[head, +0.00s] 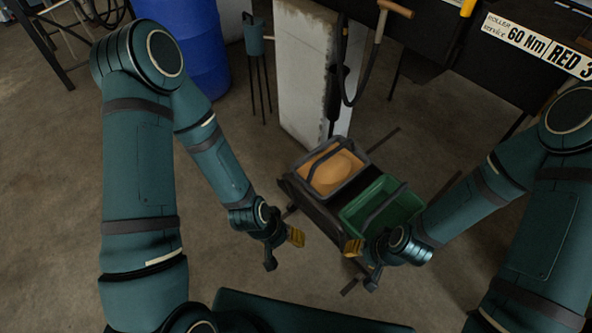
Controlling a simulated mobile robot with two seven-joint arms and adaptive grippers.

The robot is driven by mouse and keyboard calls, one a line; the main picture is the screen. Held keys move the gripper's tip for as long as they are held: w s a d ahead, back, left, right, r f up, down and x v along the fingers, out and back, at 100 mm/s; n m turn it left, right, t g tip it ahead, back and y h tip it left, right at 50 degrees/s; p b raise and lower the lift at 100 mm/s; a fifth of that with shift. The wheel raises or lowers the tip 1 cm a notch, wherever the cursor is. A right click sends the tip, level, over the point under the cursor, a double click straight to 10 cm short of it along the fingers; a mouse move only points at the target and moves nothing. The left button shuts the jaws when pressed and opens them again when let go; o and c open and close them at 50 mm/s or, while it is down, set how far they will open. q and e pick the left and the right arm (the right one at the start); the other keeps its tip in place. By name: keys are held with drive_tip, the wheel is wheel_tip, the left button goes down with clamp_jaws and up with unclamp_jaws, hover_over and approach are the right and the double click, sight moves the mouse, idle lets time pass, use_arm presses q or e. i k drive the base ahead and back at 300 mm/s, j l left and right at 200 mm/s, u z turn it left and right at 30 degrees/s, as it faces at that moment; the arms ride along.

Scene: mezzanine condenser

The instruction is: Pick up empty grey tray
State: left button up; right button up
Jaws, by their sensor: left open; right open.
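A grey tray (350,181) with a dark handle bar across it sits on a low dark rack (313,207). It does not look empty: a rounded orange-brown mass fills its inside. Beside it on the right, a green tray (407,207) with a similar dark bar sits on the same rack. My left gripper (284,249) is open, apart from the rack, below and left of the grey tray. My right gripper (362,264) is open in front of the green tray, below it in the view. I cannot tell whether it touches the rack. Neither gripper holds anything.
A pale, worn pillar (306,75) stands right behind the rack, with a dark hose (361,85) hanging beside it. A blue drum (198,50) and a thin-legged stand (254,40) are at the back left. Bare concrete floor (235,140) lies left of the rack.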

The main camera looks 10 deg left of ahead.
sight(328, 169)
drive_tip(key=k, duration=0.55)
drive_tip(key=k+z, duration=0.25)
drive_tip(key=k+l+z, duration=0.25)
drive_tip(key=k, duration=0.2)
drive_tip(key=j+z, duration=0.1)
drive_tip(key=z, duration=2.95)
drive_tip(key=k+j, duration=0.6)
drive_tip(key=j, duration=0.2)
drive_tip(key=k+j+z, duration=0.1)
drive_tip(key=k+j, duration=0.45)
drive_tip(key=j, duration=0.25)
drive_tip(key=k+j, duration=0.6)
drive_tip(key=j, duration=0.15)
drive_tip(key=z, duration=0.05)
